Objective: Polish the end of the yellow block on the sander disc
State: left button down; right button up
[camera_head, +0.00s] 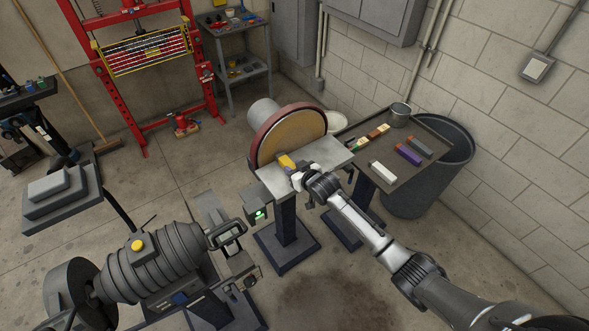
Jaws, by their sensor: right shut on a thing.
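The yellow block (286,161) is at the sander's work table (328,155), with its far end close to the tan sander disc (285,138). I cannot tell whether the block touches the disc. My right gripper (296,174) is shut on the near end of the block, just above the table. The disc stands upright in a red-brown housing behind the table. My left gripper is not in view.
A side table (426,169) to the right holds white, purple and grey blocks, small items and a metal can (400,114). A dark bin (447,143) stands behind it. A grey ribbed machine (150,265) stands at lower left. A red press frame (122,108) is at the back.

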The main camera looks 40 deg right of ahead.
pick_arm(q)
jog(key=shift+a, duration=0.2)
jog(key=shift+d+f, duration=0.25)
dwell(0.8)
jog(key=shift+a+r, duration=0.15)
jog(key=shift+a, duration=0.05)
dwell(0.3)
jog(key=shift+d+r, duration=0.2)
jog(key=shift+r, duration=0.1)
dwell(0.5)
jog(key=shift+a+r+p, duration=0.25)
jog(key=shift+p, duration=0.2)
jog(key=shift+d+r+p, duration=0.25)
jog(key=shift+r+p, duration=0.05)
dwell(0.6)
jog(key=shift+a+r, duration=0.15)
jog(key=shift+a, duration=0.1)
dwell(0.4)
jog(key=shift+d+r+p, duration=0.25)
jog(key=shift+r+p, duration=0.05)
jog(key=shift+p, duration=0.15)
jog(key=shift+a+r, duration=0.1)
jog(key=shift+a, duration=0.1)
dwell(0.7)
